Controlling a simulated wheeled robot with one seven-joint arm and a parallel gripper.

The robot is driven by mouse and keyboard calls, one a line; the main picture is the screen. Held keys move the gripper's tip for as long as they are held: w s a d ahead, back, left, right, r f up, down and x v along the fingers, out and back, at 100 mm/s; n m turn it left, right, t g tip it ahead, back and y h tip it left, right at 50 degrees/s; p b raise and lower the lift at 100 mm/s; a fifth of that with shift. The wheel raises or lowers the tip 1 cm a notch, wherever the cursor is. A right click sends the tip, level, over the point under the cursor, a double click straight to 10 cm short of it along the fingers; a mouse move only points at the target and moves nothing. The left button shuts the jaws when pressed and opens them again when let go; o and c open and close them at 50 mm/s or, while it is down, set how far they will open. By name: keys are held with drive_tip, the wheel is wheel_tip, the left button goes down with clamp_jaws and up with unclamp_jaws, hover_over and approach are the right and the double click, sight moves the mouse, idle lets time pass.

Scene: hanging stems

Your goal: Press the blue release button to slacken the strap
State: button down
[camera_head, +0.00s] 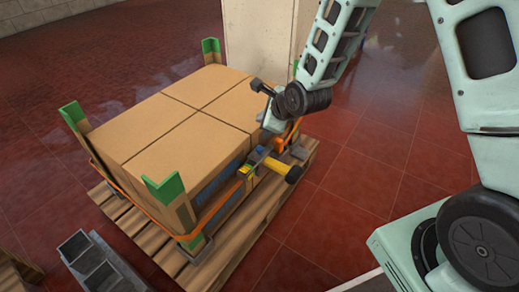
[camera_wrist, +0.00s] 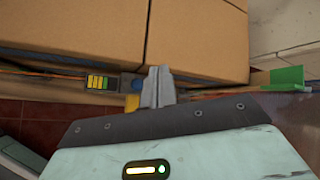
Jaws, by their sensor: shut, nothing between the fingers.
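In the wrist view a dark blue part (camera_wrist: 130,82), seemingly the release button, lies just right of the panel. My gripper (camera_wrist: 157,72) is shut and empty, its fingertips close to the right of the blue part. Whether they touch it I cannot tell. The orange strap (camera_head: 121,188) runs around the boxes and also shows in the wrist view (camera_wrist: 40,70).
Several cardboard boxes (camera_head: 165,148) with green corner protectors (camera_head: 165,189) stand on a wooden pallet (camera_head: 236,222). A pale upright panel (camera_head: 258,35) stands behind them. A grey block-like object (camera_head: 92,262) lies at front left. The red tiled floor (camera_head: 360,180) is clear right of the pallet.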

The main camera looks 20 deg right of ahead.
drive_tip(key=shift+f, duration=0.1)
drive_tip(key=b, duration=0.7)
hover_over(263, 150)
wheel_tip(263, 150, down, 7)
drive_tip(key=shift+a+f, duration=0.1)
drive_tip(key=shift+f, duration=0.7)
drive_tip(key=shift+f, duration=0.1)
idle(1.0)
drive_tip(key=shift+f, duration=0.3)
drive_tip(key=shift+f+b, duration=0.6)
idle(0.8)
drive_tip(key=shift+r, duration=0.1)
drive_tip(key=shift+r+p, duration=0.9)
drive_tip(key=shift+p, duration=0.1)
drive_tip(key=shift+r, duration=0.1)
